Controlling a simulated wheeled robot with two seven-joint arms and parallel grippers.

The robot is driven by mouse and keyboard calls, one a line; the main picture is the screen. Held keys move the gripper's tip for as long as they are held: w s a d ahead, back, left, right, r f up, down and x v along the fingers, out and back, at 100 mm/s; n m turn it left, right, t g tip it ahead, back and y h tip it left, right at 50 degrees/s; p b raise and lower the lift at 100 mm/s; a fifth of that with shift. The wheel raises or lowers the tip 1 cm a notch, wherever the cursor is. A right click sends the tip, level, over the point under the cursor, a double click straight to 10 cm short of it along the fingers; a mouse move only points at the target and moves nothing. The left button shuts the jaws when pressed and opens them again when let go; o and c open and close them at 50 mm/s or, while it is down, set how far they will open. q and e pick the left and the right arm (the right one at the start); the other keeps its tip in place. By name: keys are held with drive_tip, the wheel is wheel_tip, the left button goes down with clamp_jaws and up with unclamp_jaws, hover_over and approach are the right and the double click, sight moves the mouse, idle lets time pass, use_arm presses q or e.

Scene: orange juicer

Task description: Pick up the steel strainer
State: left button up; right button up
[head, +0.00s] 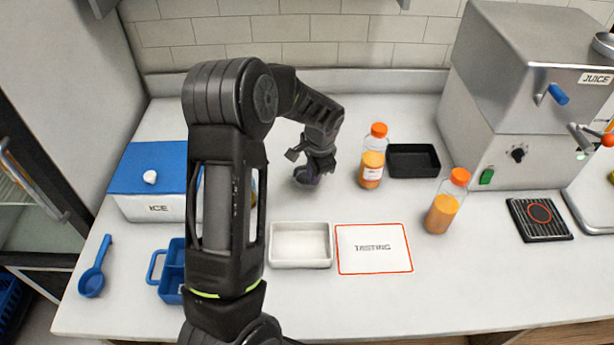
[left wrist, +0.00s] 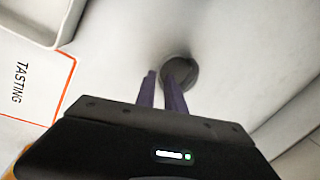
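A small round dark-grey piece, probably the steel strainer (left wrist: 182,70), lies on the white counter just past my left fingertips in the left wrist view. In the head view my left gripper (head: 308,176) points down at the counter behind the white tray and hides most of that spot. In the wrist view the two purple fingers of my left gripper (left wrist: 160,76) stand a little apart, with bare counter between them. The right-hand finger overlaps the round piece's edge; I cannot tell whether they touch. My right gripper is not in view.
A juice bottle (head: 373,158) and a black tray (head: 413,160) stand right of the gripper. A white tray (head: 300,263) and the TASTING card (head: 374,265) lie in front. A second bottle (head: 446,202), the juicer (head: 520,95) and a blue-lidded ice box (head: 150,207) stand further out.

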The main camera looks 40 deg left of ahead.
sight(311, 190)
use_arm(q)
drive_tip(key=b+x, duration=0.1)
drive_tip(key=x, duration=0.3)
drive_tip(key=shift+f+b, duration=0.1)
drive_tip(key=shift+b, duration=0.3)
clamp_jaws()
idle(1.3)
